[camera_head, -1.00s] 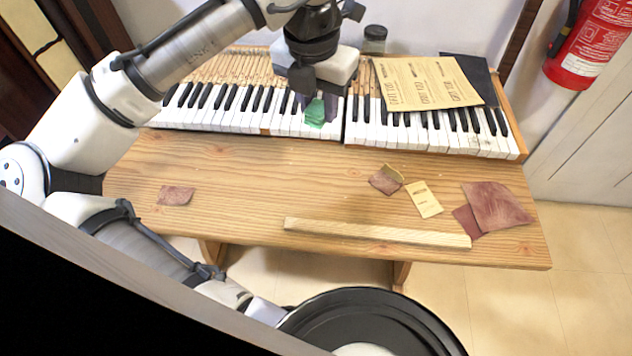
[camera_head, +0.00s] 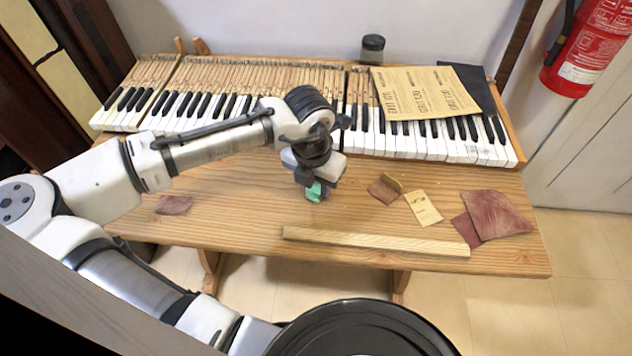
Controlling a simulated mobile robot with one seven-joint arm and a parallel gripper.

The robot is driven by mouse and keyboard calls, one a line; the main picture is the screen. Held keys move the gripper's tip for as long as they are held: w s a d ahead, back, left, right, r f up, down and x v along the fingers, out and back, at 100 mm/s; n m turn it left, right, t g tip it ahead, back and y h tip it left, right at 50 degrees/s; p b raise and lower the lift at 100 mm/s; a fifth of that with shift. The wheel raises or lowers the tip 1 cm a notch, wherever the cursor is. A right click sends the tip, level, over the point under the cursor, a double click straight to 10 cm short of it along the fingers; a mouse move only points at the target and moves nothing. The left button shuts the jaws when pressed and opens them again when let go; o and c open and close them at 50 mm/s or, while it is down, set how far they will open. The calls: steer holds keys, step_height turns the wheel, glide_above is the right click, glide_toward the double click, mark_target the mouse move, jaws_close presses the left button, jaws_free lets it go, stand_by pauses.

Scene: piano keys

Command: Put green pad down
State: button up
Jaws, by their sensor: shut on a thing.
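The small green pad (camera_head: 314,191) is in my gripper (camera_head: 315,188), over the middle of the wooden table (camera_head: 240,195). My gripper points down and is shut on the pad. The pad's lower part shows below the jaws; the rest is hidden by them. It hangs in front of the piano keys, behind the wooden strip. I cannot tell whether the pad touches the table.
A wooden strip (camera_head: 375,242) lies along the front edge. Brown sandpaper pieces (camera_head: 384,191), a yellow card (camera_head: 423,208) and reddish leather pieces (camera_head: 495,215) lie to the right. A reddish patch (camera_head: 174,205) lies left. Piano keys (camera_head: 180,112) run along the back.

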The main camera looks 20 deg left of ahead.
mark_target(312, 191)
steer(key=shift+f, duration=0.2)
steer(key=shift+f, duration=0.15)
steer(key=o, duration=0.9)
steer(key=shift+o, duration=0.2)
step_height(312, 191, up, 12)
steer(key=s, duration=0.1)
steer(key=shift+s+r, duration=0.2)
steer(key=shift+s, duration=0.05)
steer(key=shift+f, duration=0.1)
